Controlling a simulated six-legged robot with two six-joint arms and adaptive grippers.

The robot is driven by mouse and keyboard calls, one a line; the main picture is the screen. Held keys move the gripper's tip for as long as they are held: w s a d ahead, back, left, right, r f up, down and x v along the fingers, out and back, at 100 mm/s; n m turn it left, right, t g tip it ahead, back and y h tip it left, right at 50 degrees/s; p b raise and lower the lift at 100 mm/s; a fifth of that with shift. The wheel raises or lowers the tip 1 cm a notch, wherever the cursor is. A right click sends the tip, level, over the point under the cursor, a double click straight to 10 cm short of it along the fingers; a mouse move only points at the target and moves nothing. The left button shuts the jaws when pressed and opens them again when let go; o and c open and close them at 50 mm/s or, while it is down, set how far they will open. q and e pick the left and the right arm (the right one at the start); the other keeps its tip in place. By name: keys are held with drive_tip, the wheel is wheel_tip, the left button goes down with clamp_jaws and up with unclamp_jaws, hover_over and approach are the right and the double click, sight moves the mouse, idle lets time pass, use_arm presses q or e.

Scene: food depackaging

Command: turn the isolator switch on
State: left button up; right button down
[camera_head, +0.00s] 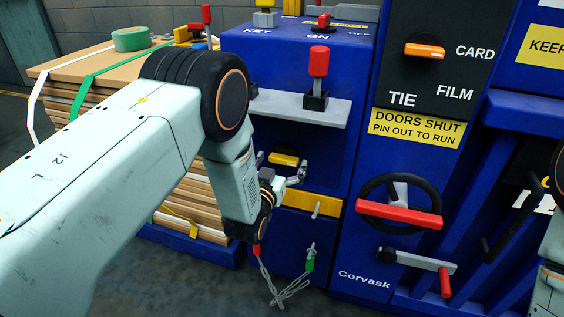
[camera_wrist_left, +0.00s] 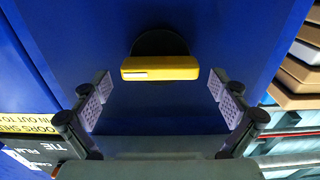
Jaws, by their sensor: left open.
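A yellow rotary switch handle (camera_head: 283,158) on a round black base sits on the blue cabinet's front, below a grey shelf. In the left wrist view the yellow handle (camera_wrist_left: 160,68) lies level across its black base (camera_wrist_left: 160,42). My left gripper (camera_head: 282,167) is open in front of it. In the left wrist view its padded fingers (camera_wrist_left: 160,88) stand apart on both sides, nearer the camera, with a gap to the handle. On the cabinet's top a red-handled switch (camera_head: 324,20) stands by the ON and OFF lettering. My right gripper is out of view.
A red-topped lever (camera_head: 318,62) rises from the grey shelf (camera_head: 270,103) above my gripper. A yellow bar (camera_head: 310,203) and a hanging chain (camera_head: 284,290) are below. A handwheel (camera_head: 370,208) is right; strapped boards (camera_head: 75,68) stand left.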

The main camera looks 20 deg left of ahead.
use_arm(q)
drive_tip(key=shift+w+d, duration=0.1)
drive_tip(key=shift+w, duration=0.6)
drive_tip(key=shift+r, duration=0.1)
drive_tip(key=shift+c, duration=0.4)
drive_tip(key=c, duration=1.1)
